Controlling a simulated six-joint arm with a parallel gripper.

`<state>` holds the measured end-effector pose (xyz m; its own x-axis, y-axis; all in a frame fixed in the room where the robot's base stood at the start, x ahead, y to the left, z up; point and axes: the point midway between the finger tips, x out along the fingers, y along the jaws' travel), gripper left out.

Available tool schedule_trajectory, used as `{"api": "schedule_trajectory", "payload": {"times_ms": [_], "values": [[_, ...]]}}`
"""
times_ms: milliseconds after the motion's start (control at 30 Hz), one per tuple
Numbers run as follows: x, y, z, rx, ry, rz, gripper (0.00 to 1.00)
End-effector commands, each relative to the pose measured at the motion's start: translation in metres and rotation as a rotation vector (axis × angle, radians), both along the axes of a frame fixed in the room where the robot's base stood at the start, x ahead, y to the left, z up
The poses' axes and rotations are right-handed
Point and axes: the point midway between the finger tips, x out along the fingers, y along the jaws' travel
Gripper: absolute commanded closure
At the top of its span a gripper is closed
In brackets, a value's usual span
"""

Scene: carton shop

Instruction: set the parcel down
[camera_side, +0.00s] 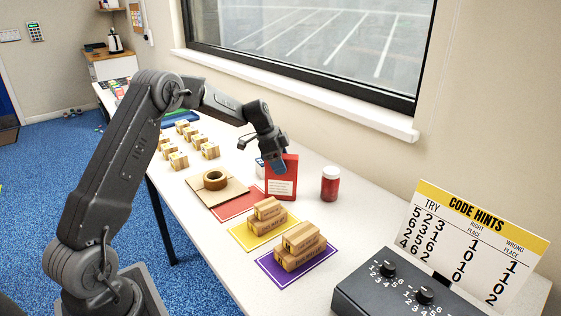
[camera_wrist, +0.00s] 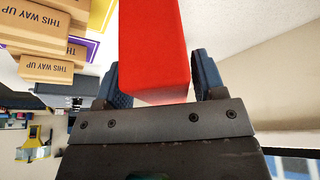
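The parcel appears to be a red box (camera_side: 282,178) with a white label, upright at the middle of the table in the side view. I cannot tell whether the bottom of the box touches the table. A red mat (camera_side: 232,208) lies to its left, partly covered by a cardboard sheet (camera_side: 203,193).
A tape roll (camera_side: 215,180) lies on the cardboard. A red jar (camera_side: 330,184) stands close right of the box. Stacked cartons sit on a yellow mat (camera_side: 243,236) and a purple mat (camera_side: 272,270). Several small cartons (camera_side: 178,160) stand behind left. A dial box (camera_side: 385,295) is front right.

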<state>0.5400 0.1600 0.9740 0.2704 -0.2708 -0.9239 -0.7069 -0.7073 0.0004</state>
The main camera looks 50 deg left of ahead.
Motion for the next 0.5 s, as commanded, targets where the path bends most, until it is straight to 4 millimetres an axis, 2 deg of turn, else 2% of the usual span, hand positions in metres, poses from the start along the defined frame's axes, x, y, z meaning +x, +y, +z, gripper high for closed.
{"api": "schedule_trajectory", "payload": {"times_ms": [300, 500], "values": [[0.0, 0.0, 0.002, 0.001, -0.001, 0.001, 0.32], [-0.003, 0.005, 0.025, 0.003, -0.005, 0.002, 0.32]]}}
